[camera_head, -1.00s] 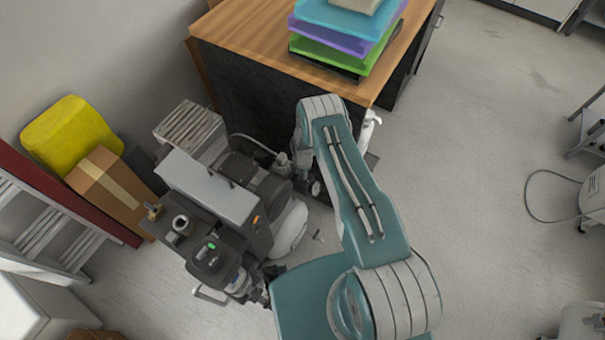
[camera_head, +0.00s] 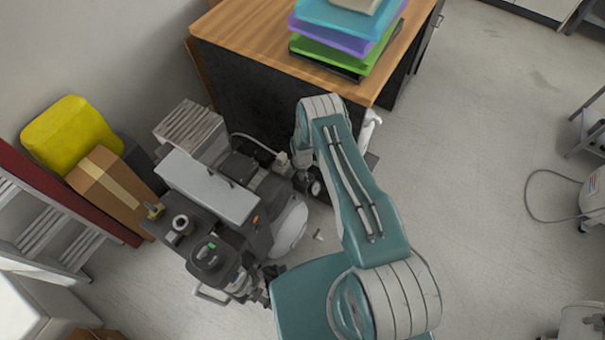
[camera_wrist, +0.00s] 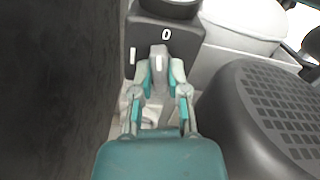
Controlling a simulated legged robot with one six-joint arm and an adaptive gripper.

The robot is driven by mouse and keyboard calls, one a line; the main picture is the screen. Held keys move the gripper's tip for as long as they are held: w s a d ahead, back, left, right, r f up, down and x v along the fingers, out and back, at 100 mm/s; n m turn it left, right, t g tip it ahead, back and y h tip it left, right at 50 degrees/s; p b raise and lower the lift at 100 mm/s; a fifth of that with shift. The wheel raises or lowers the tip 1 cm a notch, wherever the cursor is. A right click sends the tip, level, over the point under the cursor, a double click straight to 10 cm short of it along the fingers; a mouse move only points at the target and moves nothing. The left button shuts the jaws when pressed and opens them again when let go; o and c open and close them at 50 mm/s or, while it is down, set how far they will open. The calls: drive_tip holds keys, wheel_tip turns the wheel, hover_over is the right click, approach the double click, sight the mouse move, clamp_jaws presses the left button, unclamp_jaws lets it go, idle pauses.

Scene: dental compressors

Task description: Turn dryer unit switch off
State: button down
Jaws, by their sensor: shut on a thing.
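In the wrist view, a dark switch box (camera_wrist: 190,42) carries a white "0" mark and a white "I" mark to its lower left. My gripper (camera_wrist: 159,72) is shut on the knob, one teal-and-grey finger on each side. In the head view, the compressor and dryer machinery (camera_head: 215,190) stands left of my arm. The switch and my fingertips cannot be made out there.
A wooden-topped cabinet (camera_head: 248,35) stands behind the machinery, with stacked coloured trays (camera_head: 335,30) on it. In the wrist view, a dark ribbed cover (camera_wrist: 265,115) lies close on the right and a dark panel (camera_wrist: 55,90) on the left. Open floor (camera_head: 480,190) lies right of my arm.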

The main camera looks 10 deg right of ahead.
drive_tip(key=shift+m, duration=1.3)
drive_tip(key=shift+w, duration=0.1)
drive_tip(key=c, duration=0.6)
unclamp_jaws()
drive_tip(key=shift+a, duration=0.1)
drive_tip(key=shift+c, duration=0.2)
wheel_tip(320, 180, up, 12)
